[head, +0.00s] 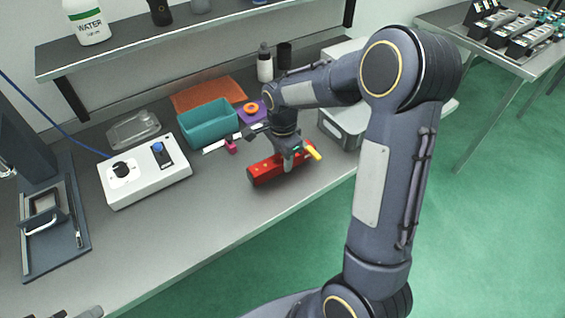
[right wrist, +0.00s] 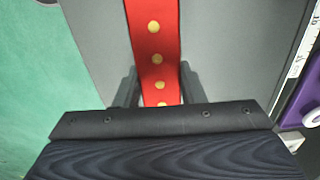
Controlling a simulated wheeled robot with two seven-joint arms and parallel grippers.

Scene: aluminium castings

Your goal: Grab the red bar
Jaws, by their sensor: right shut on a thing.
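The red bar (head: 268,171) lies on the grey bench near its front edge in the head view. In the right wrist view the red bar (right wrist: 152,45) runs up from between the fingers and shows a row of yellowish round spots. My right gripper (head: 290,163) comes down on the bar from above. Its two fingers (right wrist: 158,85) stand on either side of the bar and are shut on it. Whether the bar is lifted off the bench cannot be told. My left gripper is not in view.
A white control box (head: 145,176) is to the left. A grey container (head: 345,128) is to the right. Bench space in front of the control box is clear.

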